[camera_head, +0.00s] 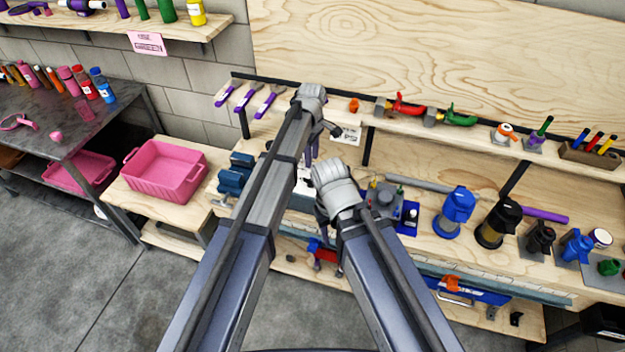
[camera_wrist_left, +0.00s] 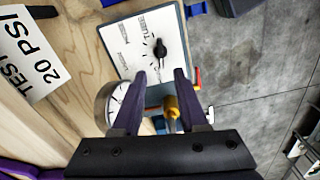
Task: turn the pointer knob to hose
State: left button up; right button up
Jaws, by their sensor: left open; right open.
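The pointer knob (camera_wrist_left: 160,48) is small and black, on a pale panel (camera_wrist_left: 185,85) in the left wrist view. Short tick marks and printed labels lie around it; one label seems to read TUBE, the others are too small to read surely. The knob's exact setting is hard to tell. My left gripper (camera_wrist_left: 156,88) is open, its purple fingers apart, with the knob beyond the tips and nothing between them. In the head view my left gripper (camera_head: 312,152) is mostly hidden by its arm.
A round gauge (camera_wrist_left: 112,102) and a brass fitting (camera_wrist_left: 171,107) sit close to my left fingers. A TEST 20 PSI card (camera_wrist_left: 32,58) lies at the left. Filter housings such as the blue one (camera_head: 455,212) stand along the bench. A pink bin (camera_head: 165,172) stands left.

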aim_at(311, 180)
pick_arm(q)
notch_tip(311, 180, down, 10)
jog(key=b, duration=0.9)
grip_shut()
